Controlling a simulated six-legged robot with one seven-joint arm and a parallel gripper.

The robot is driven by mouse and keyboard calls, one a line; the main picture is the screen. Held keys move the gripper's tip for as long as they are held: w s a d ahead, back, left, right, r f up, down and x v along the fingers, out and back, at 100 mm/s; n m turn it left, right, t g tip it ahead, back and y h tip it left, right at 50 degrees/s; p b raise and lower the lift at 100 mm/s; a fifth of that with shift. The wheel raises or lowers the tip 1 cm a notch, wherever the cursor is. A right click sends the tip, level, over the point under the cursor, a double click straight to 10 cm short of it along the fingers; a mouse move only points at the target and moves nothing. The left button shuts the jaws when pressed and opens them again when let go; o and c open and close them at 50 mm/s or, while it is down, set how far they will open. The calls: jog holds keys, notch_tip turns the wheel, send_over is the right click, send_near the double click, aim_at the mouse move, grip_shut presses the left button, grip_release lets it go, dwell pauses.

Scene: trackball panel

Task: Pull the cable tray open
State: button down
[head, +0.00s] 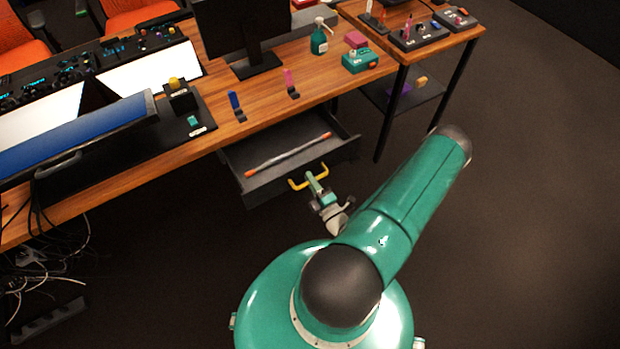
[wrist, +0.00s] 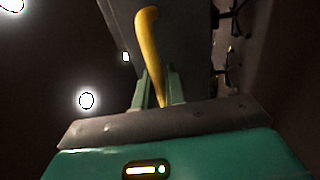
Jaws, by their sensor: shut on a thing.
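The cable tray (head: 300,176) is a dark drawer under the wooden desk. It stands out from the desk front, and a stick with orange ends (head: 288,155) lies in it. A yellow handle (head: 295,184) is on its front. My gripper (head: 316,180) is at the middle of the handle. In the wrist view the fingers of my gripper (wrist: 160,90) are shut on the yellow handle (wrist: 148,45), one on each side. The tray front (wrist: 190,45) shows behind the handle in the wrist view. The back of the tray is hidden under the desk.
On the desk (head: 290,97) are a monitor (head: 240,30), a spray bottle (head: 320,38) and a green box (head: 360,60). A side table (head: 425,55) with dark legs stands at the right. Cables (head: 35,255) hang at the lower left. Floor at the right is clear.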

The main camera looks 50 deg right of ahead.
jog(key=shift+a, duration=0.1)
jog(key=c, duration=1.5)
grip_release()
jog(key=shift+c, duration=0.2)
jog(key=shift+s, duration=0.15)
jog(key=v, duration=1.3)
jog(key=shift+s, duration=0.25)
jog(key=shift+a, duration=0.1)
